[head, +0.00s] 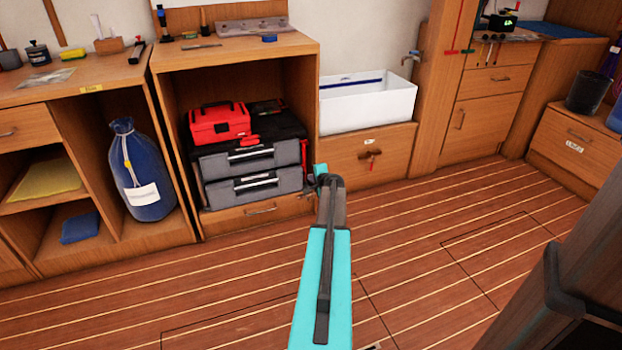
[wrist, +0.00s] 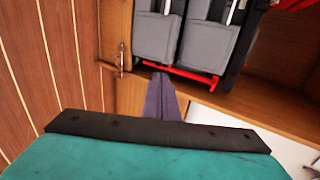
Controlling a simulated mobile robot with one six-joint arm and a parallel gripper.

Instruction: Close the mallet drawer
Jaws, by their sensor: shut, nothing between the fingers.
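A wooden front (head: 342,162) below the white basin bears a small white label and a brown mallet-shaped piece (head: 370,154) with a red tip. I see no clear gap around this front, and my arm hides its lower left corner. A low drawer (head: 235,218) with a metal handle lies under the grey toolboxes; its handle also shows in the wrist view (wrist: 122,60). My gripper (wrist: 163,80) is shut and empty, its fingers pointing toward the cabinet beside the toolboxes. In the head view my arm hides most of the gripper.
Grey toolboxes (head: 245,163) and a red case (head: 218,124) fill the open cabinet left of my gripper. A white basin (head: 365,107) stands above the mallet-marked front. A blue bag (head: 137,175) sits further left. The plank floor (head: 430,260) is clear.

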